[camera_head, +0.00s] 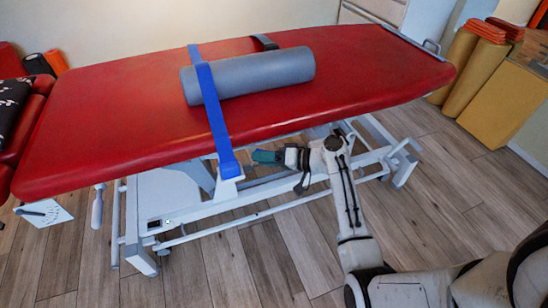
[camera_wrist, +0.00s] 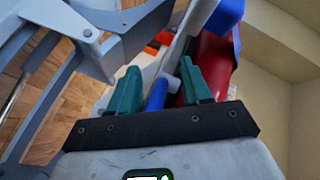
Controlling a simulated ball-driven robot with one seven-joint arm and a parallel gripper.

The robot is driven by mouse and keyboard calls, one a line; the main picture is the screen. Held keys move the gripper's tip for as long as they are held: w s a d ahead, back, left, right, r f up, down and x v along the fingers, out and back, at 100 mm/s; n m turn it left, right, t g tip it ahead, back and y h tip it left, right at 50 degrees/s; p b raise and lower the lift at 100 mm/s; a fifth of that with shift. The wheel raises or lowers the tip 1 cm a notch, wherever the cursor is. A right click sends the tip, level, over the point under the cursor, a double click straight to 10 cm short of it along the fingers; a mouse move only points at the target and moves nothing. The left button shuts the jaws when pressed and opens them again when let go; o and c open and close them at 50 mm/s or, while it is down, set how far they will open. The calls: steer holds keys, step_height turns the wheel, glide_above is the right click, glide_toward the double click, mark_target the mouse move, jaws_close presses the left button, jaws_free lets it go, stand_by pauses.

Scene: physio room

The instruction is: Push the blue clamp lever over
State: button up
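My gripper (camera_head: 267,157) has teal fingers and is just right of the lower end of a blue strap (camera_head: 215,115), below the near edge of the red treatment table (camera_head: 110,110). In the wrist view the fingers (camera_wrist: 160,88) are apart. In the head view I cannot make out the lever.
A grey roll (camera_head: 260,74) lies on the table under the strap. The table's white frame (camera_head: 270,190) is beneath and close to my gripper. A grey metal bracket (camera_wrist: 95,45) is at upper left in the wrist view. Wood floor (camera_head: 450,200) is open at right.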

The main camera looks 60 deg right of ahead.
step_height(320, 180, up, 3)
steer(key=shift+p, duration=0.45)
steer(key=o, duration=0.6)
steer(key=s+a+r+p, duration=0.1)
steer(key=s+r+p, duration=0.1)
steer(key=r, duration=0.4)
steer(key=shift+s, duration=0.9)
steer(key=shift+s+a+r+p, duration=0.2)
steer(key=shift+s+r, duration=0.1)
steer(key=shift+s, duration=0.1)
steer(key=shift+s+a+r+p, duration=0.1)
steer(key=shift+s+r+p, duration=0.1)
steer(key=shift+s+r, duration=0.15)
steer(key=c, duration=0.6)
steer(key=s+a+r+p, duration=0.1)
steer(key=s+a+r, duration=0.1)
steer(key=s, duration=0.6)
steer(key=shift+a+r, duration=0.25)
steer(key=shift+a, duration=0.1)
